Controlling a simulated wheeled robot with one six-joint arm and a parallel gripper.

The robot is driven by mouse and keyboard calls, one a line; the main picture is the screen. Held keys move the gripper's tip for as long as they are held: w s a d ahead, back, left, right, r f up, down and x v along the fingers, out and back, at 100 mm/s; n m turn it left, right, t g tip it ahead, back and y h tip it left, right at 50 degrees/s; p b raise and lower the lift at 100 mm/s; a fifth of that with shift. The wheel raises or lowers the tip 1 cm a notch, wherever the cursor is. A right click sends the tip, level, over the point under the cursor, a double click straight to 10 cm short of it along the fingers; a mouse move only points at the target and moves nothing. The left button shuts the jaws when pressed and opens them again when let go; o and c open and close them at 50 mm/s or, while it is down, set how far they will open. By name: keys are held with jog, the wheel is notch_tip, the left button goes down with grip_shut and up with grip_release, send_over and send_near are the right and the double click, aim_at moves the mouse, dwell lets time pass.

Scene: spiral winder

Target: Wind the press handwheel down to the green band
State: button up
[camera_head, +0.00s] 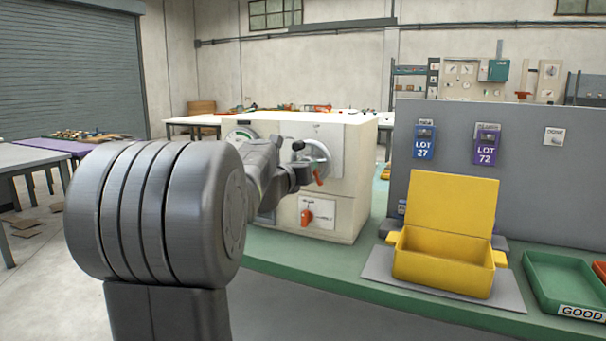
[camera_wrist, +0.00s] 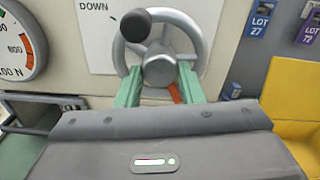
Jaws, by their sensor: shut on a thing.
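The handwheel (camera_wrist: 200,38) is a grey ring with spokes, a round hub and a dark knob (camera_wrist: 135,25) at its upper left. It is on the front of a cream press (camera_head: 346,190), and part of it shows in the head view (camera_head: 318,150). My gripper (camera_wrist: 158,75) has its green fingers on either side of the hub and is shut on the handwheel; the exact contact is partly hidden. In the head view my gripper (camera_head: 302,171) is at the wheel. A round gauge (camera_wrist: 17,45) is left of the wheel, cut by the frame edge; its green band and needle cannot be read.
An orange knob (camera_head: 307,217) is below the wheel. To the right are an open yellow box (camera_head: 443,262), a green tray (camera_head: 540,290), and a grey panel (camera_head: 560,190) with LOT 27 and LOT 72 tags. A DOWN label (camera_wrist: 95,30) is behind the wheel.

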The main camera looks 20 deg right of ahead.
jog(key=m, duration=0.1)
jog(key=m+b, duration=0.1)
jog(key=m, duration=0.1)
jog(key=m+b, duration=0.1)
jog(key=m, duration=0.1)
jog(key=shift+f, duration=0.3)
jog(key=shift+m, duration=0.3)
jog(key=o, duration=1)
jog(key=shift+r, duration=0.2)
jog(key=v, duration=1.4)
jog(key=shift+w+b, duration=0.1)
jog(key=shift+b, duration=0.2)
